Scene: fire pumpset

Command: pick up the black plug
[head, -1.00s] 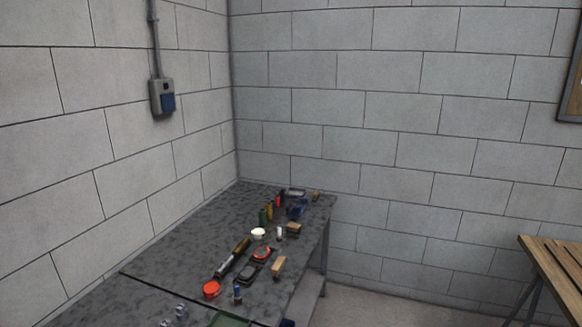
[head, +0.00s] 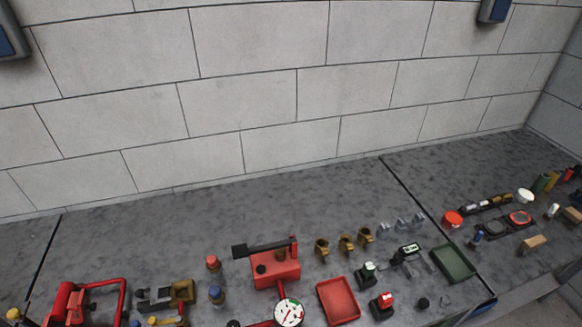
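A small black round piece (head: 423,303) sits on the grey speckled bench near its front edge, right of a block with a red top; it looks like the black plug, but it is too small to be sure. Another small dark piece (head: 233,323) is cut off by the bottom edge, and I cannot tell what it is. Neither of my grippers is in the head view.
A red tray (head: 338,301) and a green tray (head: 453,263) lie near the small black piece. A red pump-like device (head: 274,270) with a white gauge (head: 288,312) stands left. Several brass fittings stand behind. The bench (head: 330,205) along the wall is clear.

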